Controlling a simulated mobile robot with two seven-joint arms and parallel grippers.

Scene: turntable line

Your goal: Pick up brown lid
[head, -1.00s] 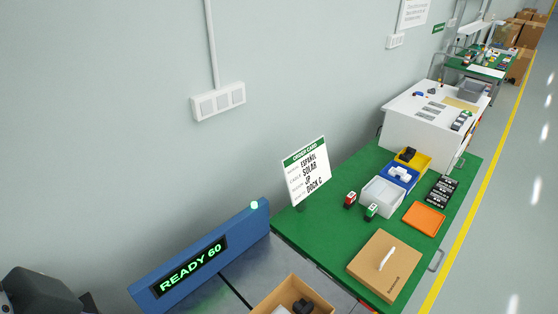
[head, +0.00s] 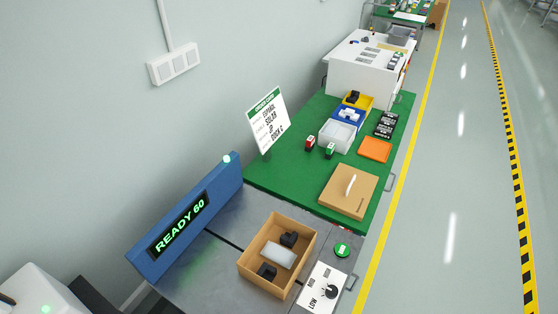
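The brown lid (head: 342,204) lies flat near the front right edge of the green table (head: 284,178). It is square and cardboard-coloured, with a white handle (head: 350,184) across its middle and small dark print near one edge. Nothing covers it. An open brown box (head: 246,261) stands on the grey metal surface closer to me, holding black items and a white item. Neither of my grippers shows in the head view.
A blue display (head: 186,225) reading READY 60 stands left of the box. A control panel (head: 318,286) with a dial and a green button (head: 342,250) lies to its right. An orange tray (head: 375,149), bins and an order card (head: 268,120) are farther back.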

